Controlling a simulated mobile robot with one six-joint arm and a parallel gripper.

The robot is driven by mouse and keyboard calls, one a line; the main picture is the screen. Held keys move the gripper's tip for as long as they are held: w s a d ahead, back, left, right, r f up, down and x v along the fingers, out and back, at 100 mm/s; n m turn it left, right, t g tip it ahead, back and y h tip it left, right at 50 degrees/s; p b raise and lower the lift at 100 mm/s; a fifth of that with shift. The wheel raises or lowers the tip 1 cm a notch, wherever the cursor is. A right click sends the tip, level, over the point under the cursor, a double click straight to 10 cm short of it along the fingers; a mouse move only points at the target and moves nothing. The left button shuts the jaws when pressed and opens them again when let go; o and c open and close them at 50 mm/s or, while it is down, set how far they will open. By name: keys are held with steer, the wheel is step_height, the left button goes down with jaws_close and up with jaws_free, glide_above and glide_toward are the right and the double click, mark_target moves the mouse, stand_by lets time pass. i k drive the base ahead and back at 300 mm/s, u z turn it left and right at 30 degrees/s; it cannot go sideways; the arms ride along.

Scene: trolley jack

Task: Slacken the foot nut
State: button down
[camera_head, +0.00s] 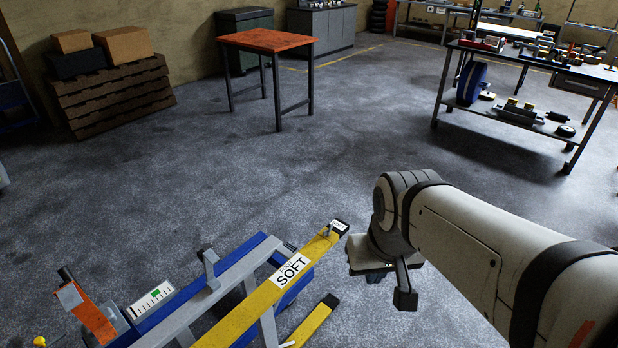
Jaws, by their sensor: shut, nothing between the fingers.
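The trolley jack fills the lower left, with a blue frame (150,326), grey bars and a yellow bar (258,300) labelled "SOFT". I cannot make out which part is the foot nut. My gripper (405,298) is right of the yellow bar's end, apart from it, shut and empty. My wrist partly hides it.
A white gauge with a green mark (152,299) and an orange lever (88,312) are at the jack's left. An orange-topped table (268,41), stacked pallets (112,95) and a cluttered workbench (540,62) stand farther back. The middle floor is clear.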

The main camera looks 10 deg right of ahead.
mark_target(326, 233)
steer(key=z, duration=0.05)
steer(key=k, duration=0.6)
steer(key=z, duration=0.35)
steer(key=i, duration=1.6)
steer(key=u, duration=0.15)
